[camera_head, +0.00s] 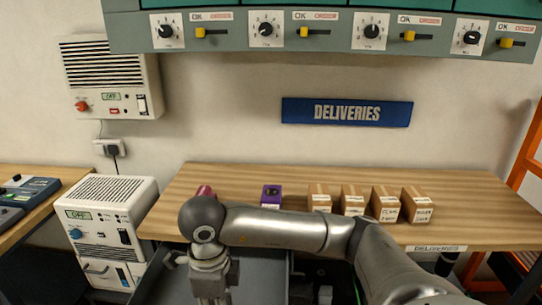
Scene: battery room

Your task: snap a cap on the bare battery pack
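I cannot make out a bare battery pack or a cap for certain. A small purple box (271,195) with a dark top and a pale label stands on the wooden table (460,215). A reddish-pink object (204,191) lies to its left, partly hidden behind my arm. My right arm comes in from the lower right, crosses in front of the table and bends down at the left. My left arm and gripper do not show.
Several brown cardboard boxes (386,204) stand on the table's right half. A white power unit (108,225) stands left of the table, beside another bench with dark devices (35,190). A control panel (320,33) hangs above. An orange frame (530,150) stands at the right.

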